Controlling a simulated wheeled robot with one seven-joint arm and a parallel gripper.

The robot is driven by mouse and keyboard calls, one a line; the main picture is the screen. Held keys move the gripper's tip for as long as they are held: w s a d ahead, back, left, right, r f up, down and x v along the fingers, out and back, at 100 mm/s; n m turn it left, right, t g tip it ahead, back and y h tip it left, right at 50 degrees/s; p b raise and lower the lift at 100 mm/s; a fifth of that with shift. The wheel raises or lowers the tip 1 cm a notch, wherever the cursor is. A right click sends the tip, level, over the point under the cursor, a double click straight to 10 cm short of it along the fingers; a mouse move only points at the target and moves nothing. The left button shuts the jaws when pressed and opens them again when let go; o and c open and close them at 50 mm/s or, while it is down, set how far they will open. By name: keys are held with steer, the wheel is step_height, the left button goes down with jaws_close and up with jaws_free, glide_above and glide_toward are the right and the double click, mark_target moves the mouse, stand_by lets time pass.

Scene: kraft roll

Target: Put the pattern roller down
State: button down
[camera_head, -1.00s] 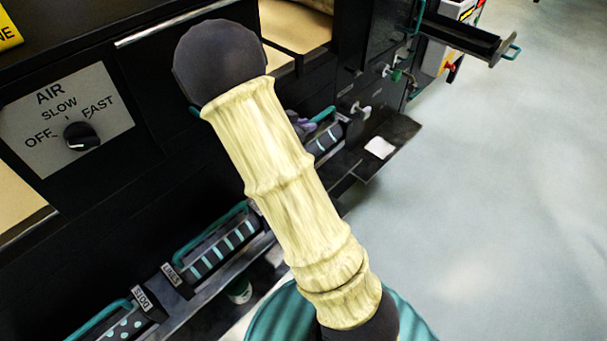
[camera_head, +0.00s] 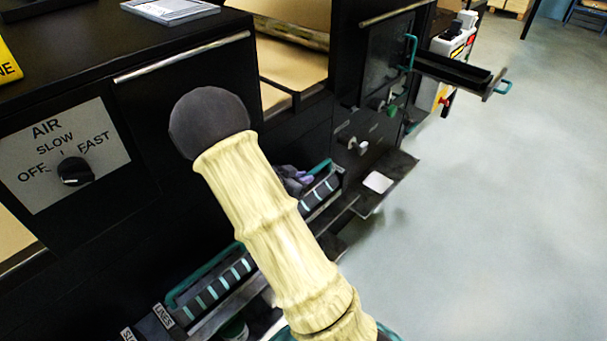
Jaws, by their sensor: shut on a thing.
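A dark pattern roller with pale teal stripes and a teal handle (camera_head: 321,192) shows just right of my pale arm link, in front of the black machine. My gripper (camera_head: 297,180), grey-purple and small in view, is at its left end and shut on it. My arm link hides part of the gripper and roller. I cannot tell whether the roller touches the ledge below. Another striped roller (camera_head: 217,288) with a teal handle lies in the rack beside the LINES label (camera_head: 163,317).
A black ledge (camera_head: 398,172) with a white pad (camera_head: 377,182) juts out at right of the held roller. A dark arm-like tray (camera_head: 455,72) sticks out farther back. The AIR knob (camera_head: 75,171) is at left. Open grey floor (camera_head: 480,240) lies to the right.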

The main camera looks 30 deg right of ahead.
mark_target(312, 185)
steer(key=shift+r, duration=0.15)
steer(key=shift+f+b, duration=0.4)
steer(key=shift+f, duration=1.55)
steer(key=c, duration=1.4)
jaws_free()
steer(key=shift+f, duration=0.1)
steer(key=shift+a+r, duration=0.2)
steer(key=shift+r, duration=0.05)
steer(key=p+v, duration=0.1)
steer(key=v, duration=1)
steer(key=shift+s+p, duration=0.1)
steer(key=shift+p, duration=0.2)
steer(key=shift+s+a+r, duration=0.1)
steer(key=shift+a, duration=0.15)
